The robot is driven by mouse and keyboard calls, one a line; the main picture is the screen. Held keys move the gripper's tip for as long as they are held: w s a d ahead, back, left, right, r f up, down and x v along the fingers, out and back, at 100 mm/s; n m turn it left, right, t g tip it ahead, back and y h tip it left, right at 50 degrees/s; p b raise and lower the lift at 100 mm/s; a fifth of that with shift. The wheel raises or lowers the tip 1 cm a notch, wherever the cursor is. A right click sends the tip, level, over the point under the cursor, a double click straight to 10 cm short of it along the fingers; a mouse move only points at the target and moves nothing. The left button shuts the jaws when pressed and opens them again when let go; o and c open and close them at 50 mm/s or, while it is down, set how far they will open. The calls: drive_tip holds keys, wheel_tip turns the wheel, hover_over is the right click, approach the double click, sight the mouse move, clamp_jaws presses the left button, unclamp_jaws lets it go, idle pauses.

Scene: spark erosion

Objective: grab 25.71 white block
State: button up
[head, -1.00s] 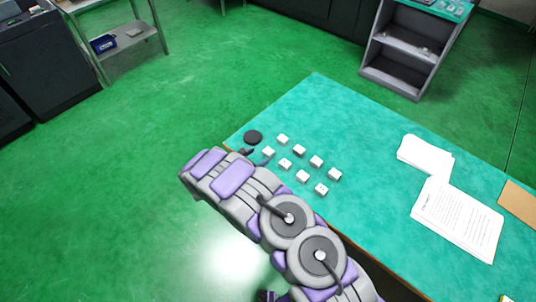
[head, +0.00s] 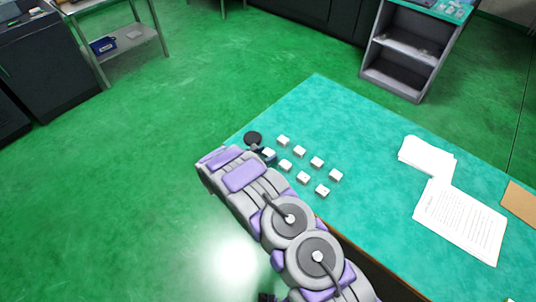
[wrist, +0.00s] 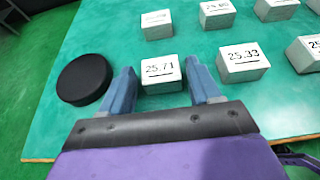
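The white block marked 25.71 (wrist: 161,73) stands on the teal table top in the wrist view. My gripper (wrist: 162,75) is open, with one blue-grey finger on each side of this block. The left finger is very close to the block's left side, and a narrow gap shows on the right. I cannot tell whether either finger touches it. In the head view the block (head: 269,152) shows beside the gripper, which is partly hidden by my arm.
More white blocks (head: 317,162) stand behind and to the right. A black disc (wrist: 84,79) lies left of the left finger. Papers (head: 458,220) lie farther right on the table (head: 375,150).

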drive_tip(key=c, duration=1)
